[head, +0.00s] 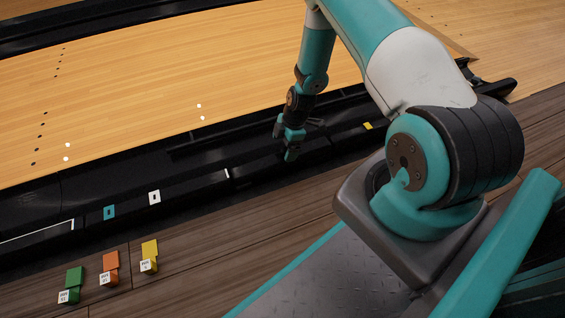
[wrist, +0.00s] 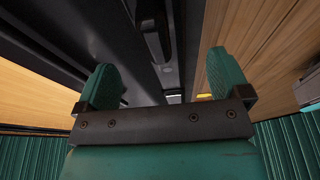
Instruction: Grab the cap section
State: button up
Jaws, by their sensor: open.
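My gripper (head: 286,143) hangs over the black gutter strip beside the lane, with its two teal fingers pointing down. In the wrist view the fingers of my gripper (wrist: 161,76) stand wide apart, with nothing held between them. A dark raised bar (wrist: 153,28) shows beyond the fingers at the top centre of the wrist view. A long black rail (head: 222,137) runs along the gutter beside my gripper in the head view. I cannot tell which dark part is the cap section. My arm hides part of the gutter at the right.
Green (head: 74,279), orange (head: 110,263) and yellow (head: 149,250) blocks with white tags sit on the wood floor at lower left. Blue (head: 109,212), white (head: 154,197) and yellow (head: 367,126) marks lie along the black strip. The lane (head: 140,95) is clear.

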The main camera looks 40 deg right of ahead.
aim_at(282, 150)
jog(key=b+x, duration=0.4)
jog(key=x, duration=0.1)
jog(key=shift+a+f+b, duration=0.1)
jog(key=shift+f+b, duration=0.05)
jog(key=shift+b, duration=0.15)
jog(key=c, duration=1.2)
jog(key=shift+r, duration=0.2)
